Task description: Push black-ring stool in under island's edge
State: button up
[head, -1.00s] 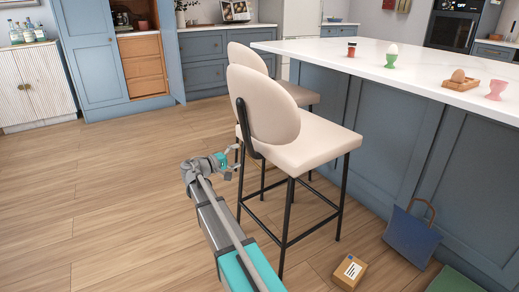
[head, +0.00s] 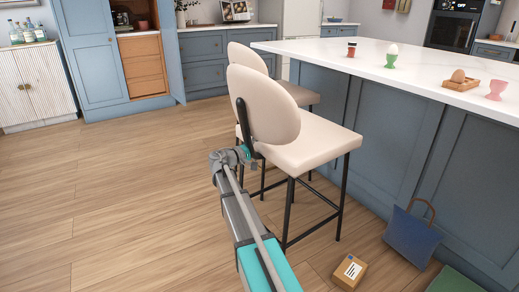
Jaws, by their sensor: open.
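The nearer stool (head: 318,143) has a cream seat, a rounded cream back and black legs with black foot bars. It stands beside the island (head: 420,66), its back turned to the left and its seat front near the island's side. A second cream stool (head: 247,54) stands behind it, partly hidden, so I cannot compare their foot rings. My gripper (head: 246,156) is open at the lower back of the nearer stool, by its black back support. It overlaps the stool in the picture, and I cannot tell whether it touches.
A small cardboard box (head: 349,271) and a blue bag (head: 412,236) lie by the island's base, with a green mat (head: 455,280) nearby. Egg cups and a wooden holder stand on the white top. The wooden floor (head: 110,210) to the left is clear.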

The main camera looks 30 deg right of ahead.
jog(key=c, duration=1)
jog(key=shift+c, duration=0.2)
jog(key=shift+s+f, duration=0.1)
jog(key=shift+f, duration=0.1)
jog(key=shift+s+d, duration=0.1)
dwell(0.3)
jog(key=shift+d, duration=0.4)
